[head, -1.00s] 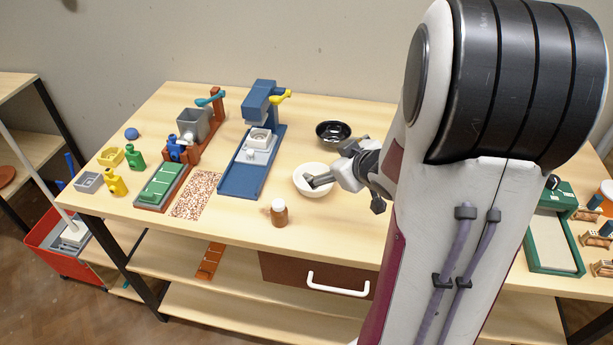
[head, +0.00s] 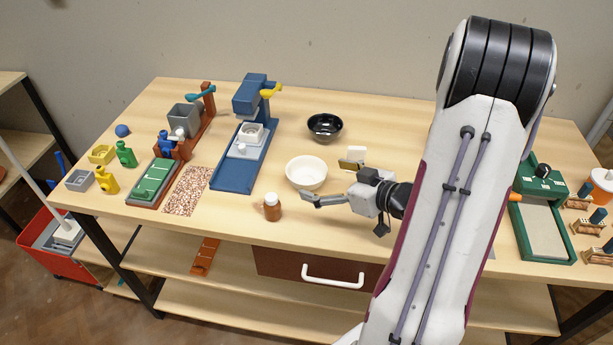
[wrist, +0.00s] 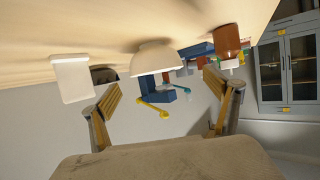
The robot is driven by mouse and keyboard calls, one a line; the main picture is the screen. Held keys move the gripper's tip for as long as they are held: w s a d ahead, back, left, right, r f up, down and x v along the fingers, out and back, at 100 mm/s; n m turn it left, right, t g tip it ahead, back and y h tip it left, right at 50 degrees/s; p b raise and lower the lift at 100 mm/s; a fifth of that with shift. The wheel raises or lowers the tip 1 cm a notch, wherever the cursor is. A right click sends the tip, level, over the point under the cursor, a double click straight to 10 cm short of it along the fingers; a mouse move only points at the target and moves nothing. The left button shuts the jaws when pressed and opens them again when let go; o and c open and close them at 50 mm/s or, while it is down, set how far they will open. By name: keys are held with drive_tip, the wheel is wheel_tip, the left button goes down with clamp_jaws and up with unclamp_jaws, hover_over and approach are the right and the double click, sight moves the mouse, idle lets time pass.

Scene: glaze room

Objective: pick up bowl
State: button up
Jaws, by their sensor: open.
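A white bowl (head: 306,172) stands upright on the table near its middle. A glossy black bowl (head: 324,127) stands behind it. My gripper (head: 327,182) is open and empty just right of the white bowl, low over the table, its fingers pointing left toward it. In the wrist view, which is upside down, the white bowl (wrist: 155,57) shows ahead between the spread fingers (wrist: 163,86), apart from them as far as I can tell. The black bowl (wrist: 104,74) is partly hidden there by a finger.
A brown bottle (head: 272,207) stands in front of the white bowl. A blue press (head: 241,150) is to the left. A green-framed tray (head: 543,220) lies far right.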

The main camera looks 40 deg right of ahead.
sight(295, 168)
drive_tip(key=shift+w, duration=0.1)
drive_tip(key=shift+x, duration=1.05)
drive_tip(key=shift+w+f, duration=0.1)
drive_tip(key=shift+w, duration=0.05)
drive_tip(key=shift+w, duration=0.1)
drive_tip(key=shift+d+x, duration=0.15)
drive_tip(key=shift+x, duration=1.1)
drive_tip(key=shift+d+x, duration=0.15)
drive_tip(key=shift+x, duration=1.15)
drive_tip(key=c, duration=1.3)
